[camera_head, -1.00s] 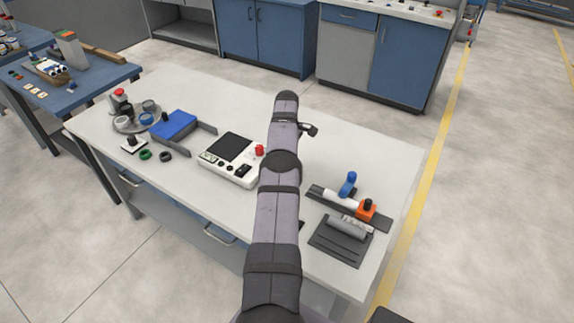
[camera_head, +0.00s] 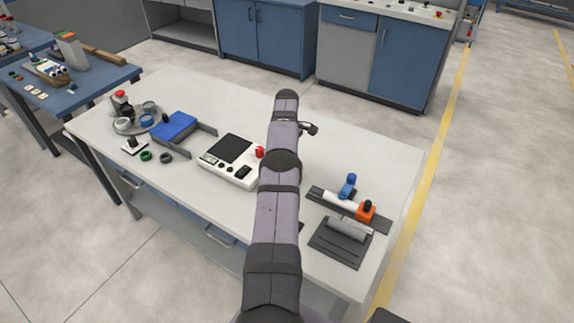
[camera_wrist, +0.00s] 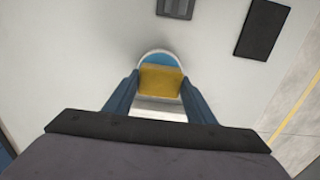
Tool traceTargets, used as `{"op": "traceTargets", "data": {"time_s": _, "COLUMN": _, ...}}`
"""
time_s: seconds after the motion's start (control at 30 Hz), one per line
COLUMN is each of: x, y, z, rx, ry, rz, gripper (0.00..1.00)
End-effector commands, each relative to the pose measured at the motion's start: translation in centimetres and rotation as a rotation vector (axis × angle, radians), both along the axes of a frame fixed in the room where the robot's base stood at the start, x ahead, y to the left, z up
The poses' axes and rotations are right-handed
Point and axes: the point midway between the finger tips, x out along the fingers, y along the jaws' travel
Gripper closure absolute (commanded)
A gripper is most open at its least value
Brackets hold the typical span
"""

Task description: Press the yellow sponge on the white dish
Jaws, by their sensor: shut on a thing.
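The yellow sponge (camera_wrist: 160,83) is between the two blue fingers of my gripper (camera_wrist: 160,76) in the wrist view, and the fingers are shut on it. The white dish (camera_wrist: 143,55) shows as a curved white rim with a blue inside, just beyond the sponge. The sponge overlaps the dish in this view; I cannot tell whether they touch. Part of the dish is hidden behind the sponge and fingers. In the head view my arm covers the gripper, sponge and dish.
A device with a dark screen (camera_head: 233,149) stands left of my arm. A blue block (camera_head: 174,126) and a round tray (camera_head: 119,128) with cups are farther left. A dark rail (camera_head: 376,221) with blue and orange parts and a grey mat (camera_head: 337,252) lie right.

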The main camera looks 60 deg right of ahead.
Motion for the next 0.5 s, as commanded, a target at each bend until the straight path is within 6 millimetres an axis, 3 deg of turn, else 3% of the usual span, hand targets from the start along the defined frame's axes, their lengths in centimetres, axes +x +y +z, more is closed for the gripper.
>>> {"op": "traceTargets", "data": {"time_s": 0.5, "x": 0.0, "y": -0.1, "z": 4.2, "rx": -0.003, "ry": -0.002, "rz": 0.000, "gripper": 0.68}}
